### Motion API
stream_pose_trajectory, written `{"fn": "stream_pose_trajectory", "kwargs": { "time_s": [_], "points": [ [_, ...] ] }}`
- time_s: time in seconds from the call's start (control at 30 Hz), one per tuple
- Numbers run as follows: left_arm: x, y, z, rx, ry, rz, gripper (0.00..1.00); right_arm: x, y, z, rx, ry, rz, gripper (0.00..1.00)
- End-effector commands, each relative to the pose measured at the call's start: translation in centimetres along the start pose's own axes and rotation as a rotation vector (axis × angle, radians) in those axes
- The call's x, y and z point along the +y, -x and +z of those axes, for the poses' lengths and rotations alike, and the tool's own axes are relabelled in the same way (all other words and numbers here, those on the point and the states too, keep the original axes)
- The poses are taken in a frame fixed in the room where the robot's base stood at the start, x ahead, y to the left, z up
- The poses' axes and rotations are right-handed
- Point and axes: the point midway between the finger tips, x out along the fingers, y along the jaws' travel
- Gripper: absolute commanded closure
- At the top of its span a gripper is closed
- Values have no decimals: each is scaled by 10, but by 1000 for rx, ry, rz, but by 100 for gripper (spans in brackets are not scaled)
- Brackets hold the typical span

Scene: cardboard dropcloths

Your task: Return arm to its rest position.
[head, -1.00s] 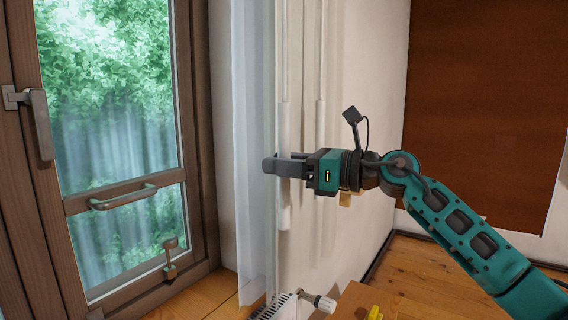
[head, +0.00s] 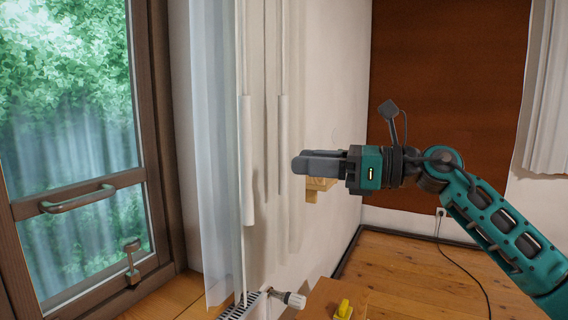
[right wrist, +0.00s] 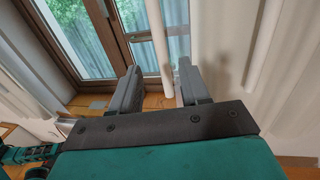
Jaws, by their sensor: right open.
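My right arm (head: 490,225) comes in from the right in the head view, teal and black, raised in front of the white wall. Its right gripper (head: 300,166) points left, toward the curtain and window. The gripper also shows in the right wrist view (right wrist: 158,88), with its two grey fingers apart and nothing between them. A white vertical pole or tube shows beyond the gap between the fingers. My left gripper is not in the head view.
A wooden glazed door (head: 75,160) with handles stands at the left. A sheer curtain (head: 212,140) hangs beside it. A radiator valve (head: 290,298) and a yellow item (head: 343,309) on a wooden surface are at the bottom. Wooden floor (head: 410,270) lies open at the right.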

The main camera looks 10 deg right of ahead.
Motion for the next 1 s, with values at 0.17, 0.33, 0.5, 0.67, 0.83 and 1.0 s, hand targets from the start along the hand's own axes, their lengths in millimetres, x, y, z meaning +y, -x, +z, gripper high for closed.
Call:
{"fn": "stream_pose_trajectory", "kwargs": {
  "time_s": [0.17,0.33,0.5,0.67,0.83,1.0],
  "points": [
    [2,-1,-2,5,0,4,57,1,11,0,0,1,1,54],
    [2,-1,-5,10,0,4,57,1,12,0,0,1,1,54],
    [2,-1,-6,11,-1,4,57,1,10,-1,-5,-10,4,54],
    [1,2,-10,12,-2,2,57,8,0,-20,-81,-180,29,54],
    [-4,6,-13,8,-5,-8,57,19,-11,-60,-262,-593,49,54],
    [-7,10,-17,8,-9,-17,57,22,-6,-111,-456,-1063,11,54]
  ]
}}
